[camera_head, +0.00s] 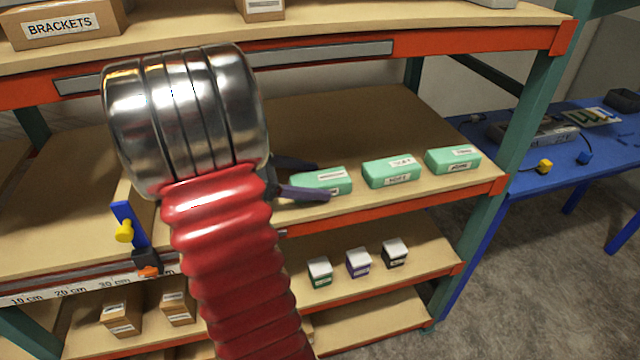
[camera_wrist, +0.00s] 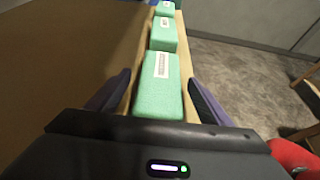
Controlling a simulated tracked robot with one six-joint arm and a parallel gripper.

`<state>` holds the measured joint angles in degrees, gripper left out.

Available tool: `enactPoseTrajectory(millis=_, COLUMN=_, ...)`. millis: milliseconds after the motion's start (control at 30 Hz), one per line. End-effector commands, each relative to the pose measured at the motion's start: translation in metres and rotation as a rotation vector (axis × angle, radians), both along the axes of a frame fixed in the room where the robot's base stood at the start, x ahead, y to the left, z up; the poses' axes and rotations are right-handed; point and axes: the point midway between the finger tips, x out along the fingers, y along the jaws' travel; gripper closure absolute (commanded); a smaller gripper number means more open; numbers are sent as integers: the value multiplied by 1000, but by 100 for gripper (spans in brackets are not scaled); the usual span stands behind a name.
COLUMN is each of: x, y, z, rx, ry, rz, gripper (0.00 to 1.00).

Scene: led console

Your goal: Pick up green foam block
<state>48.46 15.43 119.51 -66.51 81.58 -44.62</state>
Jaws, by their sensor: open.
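Three green foam blocks with white labels stand in a row on the middle shelf. The left block (camera_head: 327,181) is nearest my gripper, then the middle block (camera_head: 391,172) and the right block (camera_head: 453,160). My gripper (camera_head: 322,180) is open at the left block, with one finger on its front side and the other behind it. In the wrist view the nearest block (camera_wrist: 158,88) lies between the two spread fingers of my gripper (camera_wrist: 158,95). I cannot tell whether either finger touches it. The other blocks (camera_wrist: 164,34) line up beyond it.
The shelf's orange front edge (camera_head: 480,189) runs close below the blocks. An upper shelf (camera_head: 330,22) hangs above, and a teal post (camera_head: 505,150) stands right of the row. Small boxes (camera_head: 358,263) sit on the shelf below. A blue table (camera_head: 560,165) is at right.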

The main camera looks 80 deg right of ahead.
Motion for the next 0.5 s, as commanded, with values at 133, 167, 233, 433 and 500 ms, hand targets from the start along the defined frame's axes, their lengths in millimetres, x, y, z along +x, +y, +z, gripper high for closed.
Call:
enactPoseTrajectory(millis=133, x=-17, y=-9, z=-7, rx=2, ry=1, rz=-3, gripper=27)
enactPoseTrajectory(millis=167, x=-19, y=-11, z=-8, rx=1, ry=2, rz=-2, gripper=27)
enactPoseTrajectory(millis=233, x=-22, y=-13, z=-10, rx=1, ry=1, rz=-1, gripper=27)
enactPoseTrajectory(millis=433, x=-23, y=-14, z=-11, rx=1, ry=0, rz=0, gripper=27)
enactPoseTrajectory(millis=500, x=-23, y=-14, z=-11, rx=0, ry=0, rz=1, gripper=27)
